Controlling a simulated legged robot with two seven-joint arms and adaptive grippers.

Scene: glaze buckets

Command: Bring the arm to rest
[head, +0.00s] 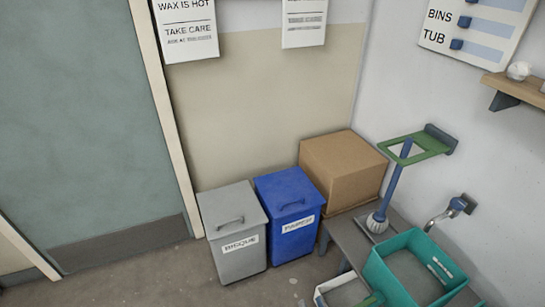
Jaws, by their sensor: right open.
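Neither of my grippers can be made out in the head view, and no arm of mine shows clearly. A grey lidded bin (236,255) and a blue lidded bin (290,220) stand side by side on the floor against the wall, both with lids down. A teal tub (378,274) stands at the lower right. A long-handled brush (390,187) leans upright with its head down on the grey bench, its handle passing up through a green wall bracket (432,147).
A tap (445,212) juts from the right wall above the tub. A wooden shelf (520,91) is at upper right. A closed grey-green door (85,120) fills the left. The floor before the bins is mostly clear.

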